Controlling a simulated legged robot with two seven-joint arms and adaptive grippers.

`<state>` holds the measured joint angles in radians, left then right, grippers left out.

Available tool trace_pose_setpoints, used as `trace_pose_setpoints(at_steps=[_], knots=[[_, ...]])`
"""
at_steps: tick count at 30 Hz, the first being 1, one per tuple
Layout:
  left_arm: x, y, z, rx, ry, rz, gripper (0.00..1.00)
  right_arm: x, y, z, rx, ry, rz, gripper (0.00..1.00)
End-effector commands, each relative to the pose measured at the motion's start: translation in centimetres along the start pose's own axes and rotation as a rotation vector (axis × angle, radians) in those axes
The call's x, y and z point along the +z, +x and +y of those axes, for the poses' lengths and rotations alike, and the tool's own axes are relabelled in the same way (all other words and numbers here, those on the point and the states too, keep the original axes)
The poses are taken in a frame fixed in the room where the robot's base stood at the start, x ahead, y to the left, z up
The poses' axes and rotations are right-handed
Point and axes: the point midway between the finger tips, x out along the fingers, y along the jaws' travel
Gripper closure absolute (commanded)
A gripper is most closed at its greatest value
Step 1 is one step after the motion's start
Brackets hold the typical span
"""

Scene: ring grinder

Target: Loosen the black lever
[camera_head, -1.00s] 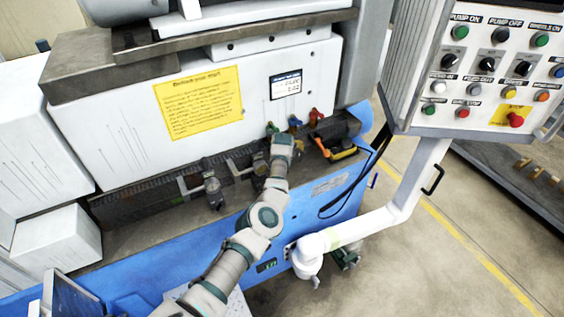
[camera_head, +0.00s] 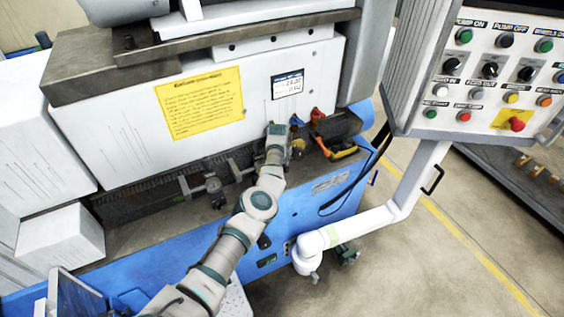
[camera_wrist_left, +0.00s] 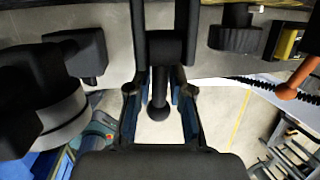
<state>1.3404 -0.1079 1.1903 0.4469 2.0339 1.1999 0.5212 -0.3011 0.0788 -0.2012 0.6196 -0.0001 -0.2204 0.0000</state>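The black lever (camera_wrist_left: 159,104) hangs down with a round knob in the middle of the left wrist view. My left gripper (camera_wrist_left: 160,80) is open, with its blue-padded fingers on either side of the lever. Gaps show between the knob and both pads. In the head view my left gripper (camera_head: 275,133) is at the front of the grinder, beside the coloured knobs, and it hides the lever there. My right gripper is in neither view.
Close on the right are a blue knob (camera_head: 296,121), a red knob (camera_head: 317,114) and an orange lever (camera_head: 323,147), which also shows in the wrist view (camera_wrist_left: 288,91). A black block (camera_wrist_left: 85,52) is left of the fingers. The control panel (camera_head: 470,125) stands at right.

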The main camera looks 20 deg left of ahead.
Motion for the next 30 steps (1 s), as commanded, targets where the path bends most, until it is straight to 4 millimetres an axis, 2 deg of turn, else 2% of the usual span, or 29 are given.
trace_pose_setpoints(at_steps=[11, 16, 20, 24, 30], knots=[[0.2, -0.3, 0.1, 0.0, -0.001, -0.004, 0.6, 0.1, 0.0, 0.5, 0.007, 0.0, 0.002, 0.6], [0.2, -1.6, -0.1, -0.001, -0.002, -0.007, 0.6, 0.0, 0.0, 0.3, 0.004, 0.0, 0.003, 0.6], [0.1, -3.4, -0.1, -0.002, -0.004, -0.006, 0.6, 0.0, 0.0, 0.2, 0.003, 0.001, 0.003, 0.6], [0.2, -6.9, -0.2, -0.002, -0.003, -0.007, 0.6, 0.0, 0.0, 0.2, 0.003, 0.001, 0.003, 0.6], [0.3, -10.5, -0.2, 0.001, -0.002, -0.004, 0.6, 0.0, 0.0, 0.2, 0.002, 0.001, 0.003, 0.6]])
